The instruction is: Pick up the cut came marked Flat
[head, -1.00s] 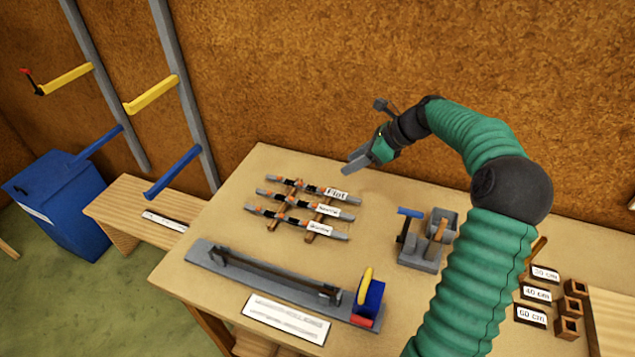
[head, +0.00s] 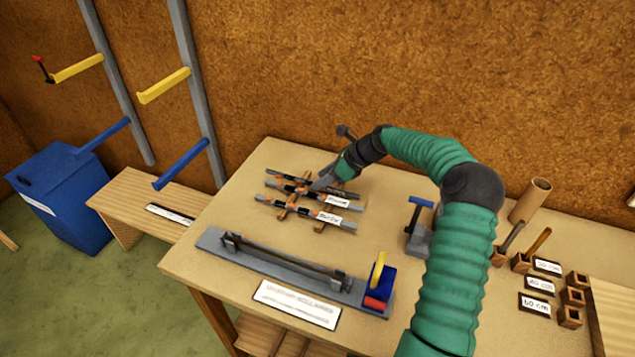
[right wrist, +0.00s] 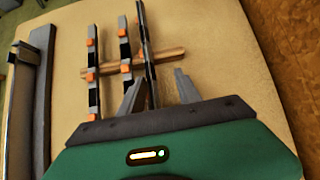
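Three cut cames lie side by side across a wooden rack on the bench. The farthest came, marked Flat in the earlier view, shows in the head view (head: 283,177) and is the rightmost in the right wrist view (right wrist: 144,38). Its label is now hidden by my right gripper (head: 322,184). The right gripper also shows in the right wrist view (right wrist: 158,88), with its two fingers apart and the Flat came running between them. I cannot tell whether they touch it. The middle came (right wrist: 124,45) lies just left of the left finger. My left gripper is not in view.
The nearest came (head: 283,207) lies in front. A grey fixture (head: 270,265) with a blue block (head: 379,288) stands at the bench front. A blue-handled tool (head: 420,203) stands right of the rack. The back wall (head: 400,70) is close behind.

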